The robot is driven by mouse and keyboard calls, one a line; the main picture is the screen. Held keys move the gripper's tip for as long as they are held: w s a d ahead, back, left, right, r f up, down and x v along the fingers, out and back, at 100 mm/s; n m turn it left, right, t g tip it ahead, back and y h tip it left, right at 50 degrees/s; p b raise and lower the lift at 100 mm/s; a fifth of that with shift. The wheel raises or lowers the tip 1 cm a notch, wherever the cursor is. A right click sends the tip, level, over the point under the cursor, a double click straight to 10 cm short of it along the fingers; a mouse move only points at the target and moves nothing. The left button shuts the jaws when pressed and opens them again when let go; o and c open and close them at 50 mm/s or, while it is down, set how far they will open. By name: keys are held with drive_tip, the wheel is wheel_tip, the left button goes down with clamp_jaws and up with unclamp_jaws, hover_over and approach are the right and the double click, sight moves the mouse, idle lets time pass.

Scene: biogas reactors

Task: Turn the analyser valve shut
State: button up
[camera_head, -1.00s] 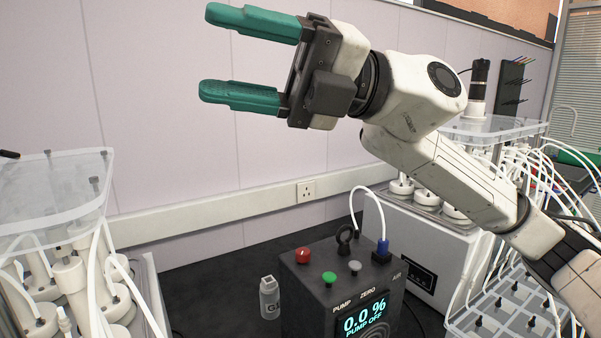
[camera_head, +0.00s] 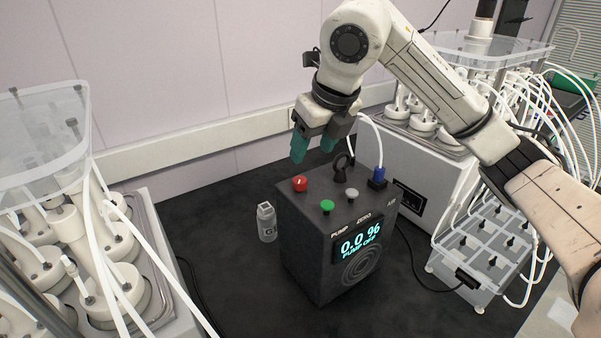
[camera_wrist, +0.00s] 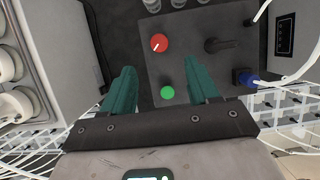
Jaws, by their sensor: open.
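The dark analyser box (camera_head: 312,257) stands on the black bench with its display reading 0.0 % and PUMP OFF. In the wrist view the red knob (camera_wrist: 159,43) has a white mark; no label shows which part is the valve. My gripper (camera_head: 313,152) points down above the box's back edge, open and empty. In the wrist view the green button (camera_wrist: 167,92) shows between its teal fingers; the grey button is hidden.
A small clear bottle (camera_head: 266,224) stands left of the box. Reactor units with white tubes stand left (camera_head: 100,262) and right (camera_head: 409,168).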

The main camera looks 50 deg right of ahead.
sight(301, 180)
drive_tip(key=p+x, duration=0.2)
drive_tip(key=x, duration=0.8)
drive_tip(key=c, duration=1)
